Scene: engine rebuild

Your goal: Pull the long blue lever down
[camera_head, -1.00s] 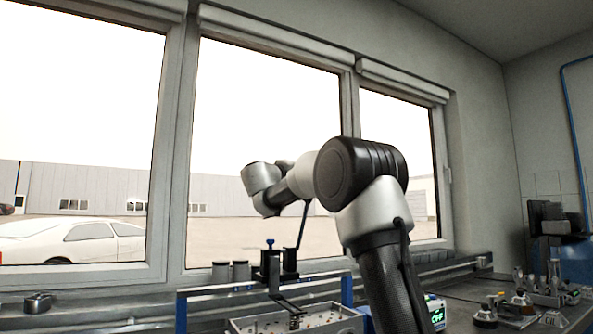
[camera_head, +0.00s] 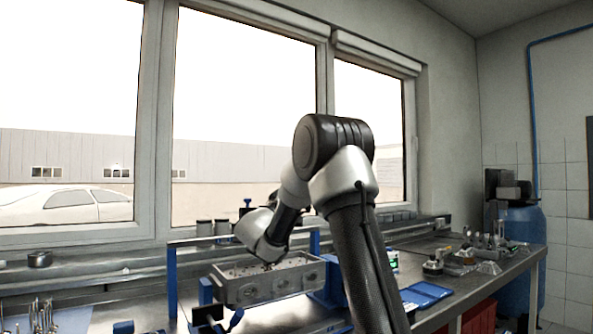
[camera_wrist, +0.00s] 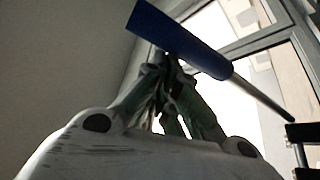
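The long lever shows in the wrist view: its blue handle (camera_wrist: 178,40) crosses the top and its bare metal rod (camera_wrist: 265,97) runs down to the right toward a dark bracket. My gripper (camera_wrist: 163,75) points up the wrist picture with its fingers drawn together, their tips right at the blue handle, which covers part of them. I see no clear grasp around the handle; whether the tips touch it I cannot tell. In the head view my wrist (camera_head: 262,235) hangs low over the bench fixture and hides the gripper and the lever.
A grey engine block (camera_head: 262,284) sits in a blue-framed stand just below my wrist. Grey cylinders (camera_head: 213,228) stand behind it by the window. A blue tray (camera_head: 427,294) and small parts (camera_head: 470,258) lie on the bench to the right.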

